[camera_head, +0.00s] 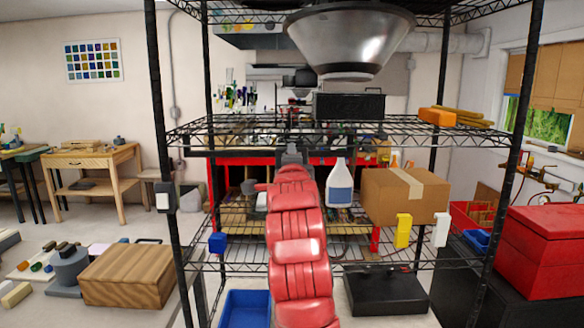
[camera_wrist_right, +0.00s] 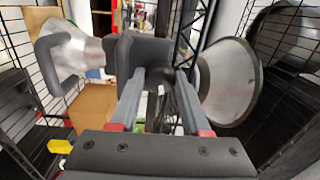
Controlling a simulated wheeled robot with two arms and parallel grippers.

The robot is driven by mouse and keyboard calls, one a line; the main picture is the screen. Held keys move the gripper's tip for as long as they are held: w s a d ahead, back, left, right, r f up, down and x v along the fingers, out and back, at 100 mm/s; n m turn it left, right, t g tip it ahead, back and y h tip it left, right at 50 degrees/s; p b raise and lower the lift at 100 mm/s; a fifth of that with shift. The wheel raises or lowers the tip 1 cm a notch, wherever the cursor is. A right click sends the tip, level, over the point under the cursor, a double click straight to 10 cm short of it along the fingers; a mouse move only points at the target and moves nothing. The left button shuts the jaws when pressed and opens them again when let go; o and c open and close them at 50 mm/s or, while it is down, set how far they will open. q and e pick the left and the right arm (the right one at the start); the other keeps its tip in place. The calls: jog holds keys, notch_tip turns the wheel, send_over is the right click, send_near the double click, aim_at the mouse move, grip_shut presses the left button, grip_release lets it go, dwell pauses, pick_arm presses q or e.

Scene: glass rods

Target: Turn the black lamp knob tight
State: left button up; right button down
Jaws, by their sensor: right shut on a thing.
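A large metal lamp shade (camera_head: 350,42) hangs at the top centre of the head view. Metal cone-shaped shades also show in the right wrist view, one at the left (camera_wrist_right: 75,52) and one with a dark rim at the right (camera_wrist_right: 228,82). My right gripper (camera_wrist_right: 161,74) shows its two grey fingers, with a dark grey block (camera_wrist_right: 140,50) at their tips. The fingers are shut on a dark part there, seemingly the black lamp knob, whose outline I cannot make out. My red arm reaches into the rack in the head view. My left gripper is out of sight.
A black wire rack (camera_head: 240,133) surrounds my arm, with posts on both sides. A cardboard box (camera_head: 405,195), a spray bottle (camera_head: 340,184) and a yellow block (camera_head: 403,230) are right of my arm. A black box (camera_head: 349,106) sits under the shade.

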jog(key=shift+m+b, duration=0.5)
jog(key=shift+m, duration=0.7)
jog(key=shift+c, duration=1.9)
grip_release()
jog(key=shift+f, duration=0.1)
